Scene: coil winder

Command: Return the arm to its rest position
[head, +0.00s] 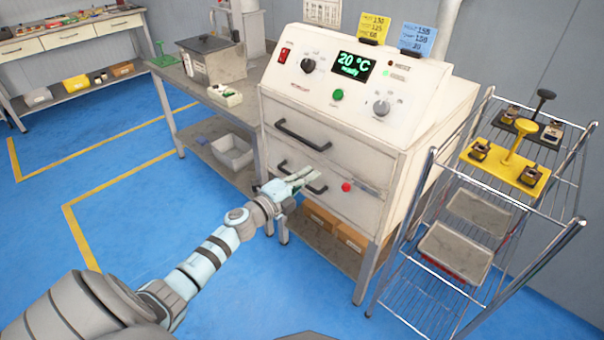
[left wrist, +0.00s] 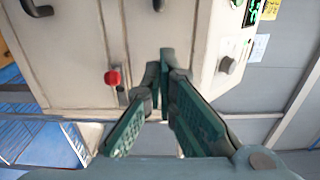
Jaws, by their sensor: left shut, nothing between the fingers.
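My left gripper (head: 304,176) is in front of the lower drawer of the white oven-like machine (head: 330,134), close to its lower handle (head: 318,189). It also shows in the left wrist view (left wrist: 165,62), where its green fingers come together at the tips with nothing between them. Whether the fingers touch the machine front is hard to tell. My left arm (head: 205,262) stretches out from the lower left to the machine. The machine's display reads 20 °C, and its two drawers look closed. My right gripper is in neither view.
A red button (head: 346,187) sits right of the lower handle and shows in the left wrist view (left wrist: 112,78). A wire rack (head: 433,265) with a yellow tray (head: 503,171) stands at right. A workbench (head: 190,72) stands behind left. Blue floor at left is free.

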